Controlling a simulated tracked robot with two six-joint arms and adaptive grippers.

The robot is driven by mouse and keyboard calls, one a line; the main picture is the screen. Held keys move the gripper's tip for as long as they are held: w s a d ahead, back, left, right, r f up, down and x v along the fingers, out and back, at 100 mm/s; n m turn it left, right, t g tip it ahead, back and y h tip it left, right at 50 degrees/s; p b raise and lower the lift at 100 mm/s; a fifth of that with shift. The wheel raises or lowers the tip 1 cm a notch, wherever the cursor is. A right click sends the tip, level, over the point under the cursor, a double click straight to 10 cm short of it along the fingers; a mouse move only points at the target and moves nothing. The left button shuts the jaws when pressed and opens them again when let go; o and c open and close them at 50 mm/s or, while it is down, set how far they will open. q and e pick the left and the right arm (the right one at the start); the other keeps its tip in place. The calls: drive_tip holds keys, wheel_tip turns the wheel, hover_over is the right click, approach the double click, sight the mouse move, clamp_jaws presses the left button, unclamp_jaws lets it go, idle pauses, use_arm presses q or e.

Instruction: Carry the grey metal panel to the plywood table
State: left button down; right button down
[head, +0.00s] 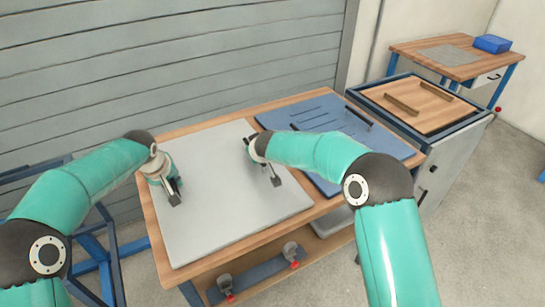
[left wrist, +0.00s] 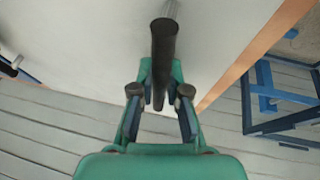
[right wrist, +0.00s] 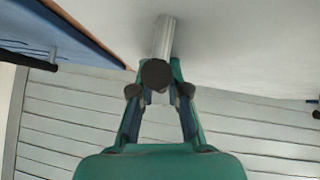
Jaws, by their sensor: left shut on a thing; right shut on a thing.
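The grey metal panel (head: 225,205) lies flat over the left part of a wooden-topped bench; I cannot tell whether it touches the top. It carries two dark handles on its upper face. My left gripper (head: 170,183) is shut on the left handle, which shows as a dark bar in the left wrist view (left wrist: 163,50). My right gripper (head: 268,168) is shut on the right handle, seen as a silver post with a dark end in the right wrist view (right wrist: 163,40). Which table is the plywood one is unclear; a cabinet (head: 450,120) has a plywood-like top.
A blue slotted plate (head: 395,148) lies on the bench, right of the panel. Two brown bars (head: 402,105) lie on the cabinet top. A far wooden-topped workbench (head: 420,50) holds a blue box (head: 492,44). A slatted grey wall (head: 150,60) stands close behind. Floor is clear at right.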

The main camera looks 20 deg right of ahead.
use_arm(q)
drive_tip(key=c, duration=1.6)
unclamp_jaws()
drive_tip(key=shift+f, duration=0.25)
use_arm(e)
drive_tip(key=c, duration=1.6)
unclamp_jaws()
drive_tip(key=shift+f, duration=0.25)
use_arm(q)
drive_tip(key=o, duration=0.4)
drive_tip(key=shift+r, duration=0.1)
use_arm(e)
drive_tip(key=o, duration=0.4)
drive_tip(key=shift+r, duration=0.1)
use_arm(q)
drive_tip(key=shift+o, duration=0.2)
use_arm(e)
drive_tip(key=shift+o, duration=0.2)
drive_tip(key=shift+s+r, duration=0.25)
drive_tip(key=shift+r, duration=0.15)
use_arm(q)
drive_tip(key=v, duration=1.2)
use_arm(e)
drive_tip(key=v, duration=1)
drive_tip(key=shift+s+r, duration=0.2)
drive_tip(key=shift+s, duration=0.2)
